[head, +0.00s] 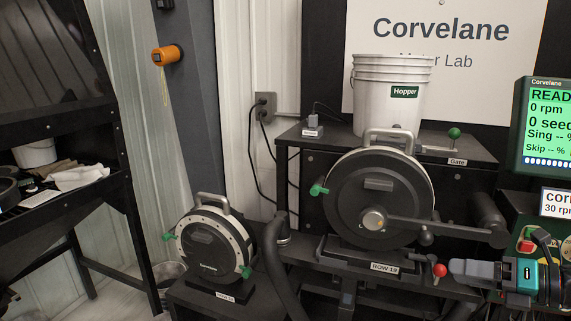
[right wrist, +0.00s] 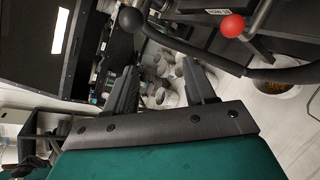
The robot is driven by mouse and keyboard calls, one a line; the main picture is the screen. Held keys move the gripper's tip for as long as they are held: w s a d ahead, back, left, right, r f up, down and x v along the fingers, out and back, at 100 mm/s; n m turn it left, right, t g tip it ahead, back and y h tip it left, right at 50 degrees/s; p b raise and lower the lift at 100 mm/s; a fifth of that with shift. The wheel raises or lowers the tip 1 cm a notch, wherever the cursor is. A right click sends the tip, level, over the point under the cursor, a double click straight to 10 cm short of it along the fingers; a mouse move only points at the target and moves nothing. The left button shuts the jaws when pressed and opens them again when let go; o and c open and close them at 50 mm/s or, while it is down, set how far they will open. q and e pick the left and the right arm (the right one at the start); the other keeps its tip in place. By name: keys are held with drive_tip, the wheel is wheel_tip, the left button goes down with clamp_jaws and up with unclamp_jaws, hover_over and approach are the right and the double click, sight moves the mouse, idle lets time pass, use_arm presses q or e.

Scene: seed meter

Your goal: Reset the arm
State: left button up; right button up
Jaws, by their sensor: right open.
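My right gripper (head: 456,271) is at the lower right of the head view, its fingers pointing left, close to a red ball knob (head: 439,270). Its fingers also show in the right wrist view (right wrist: 160,85), apart with nothing between them. There the red knob (right wrist: 232,26) and a black ball knob (right wrist: 130,18) lie beyond the fingertips, clear of the gap. The round black seed meter (head: 372,195) stands above and left of the gripper, with its crank (head: 430,224) reaching right. My left gripper is out of view.
A white hopper bucket (head: 385,95) stands above the meter, beside a green gate knob (head: 455,133). A second meter (head: 212,250) sits lower left. The display (head: 548,125) reads READY and 0 rpm. A control box with a red button (head: 526,246) is close to my right arm.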

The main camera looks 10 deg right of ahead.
drive_tip(key=s+a+f+m+t+h, duration=0.2)
drive_tip(key=f+m, duration=0.4)
drive_tip(key=s+a+f+m+t+h, duration=0.1)
drive_tip(key=s+a+f+m+t, duration=0.1)
drive_tip(key=f+m, duration=0.35)
drive_tip(key=s+a+f+m+g+h, duration=0.2)
drive_tip(key=s+a+f+m, duration=0.3)
drive_tip(key=a+f+m, duration=0.2)
drive_tip(key=s+a+f+m+g+h, duration=0.2)
drive_tip(key=s+a+f+m, duration=0.3)
drive_tip(key=a+m, duration=0.6)
drive_tip(key=f+m, duration=0.1)
drive_tip(key=m, duration=0.1)
drive_tip(key=shift+a+f+m+h, duration=0.2)
drive_tip(key=shift+f+m+h, duration=0.15)
drive_tip(key=shift+h, duration=0.05)
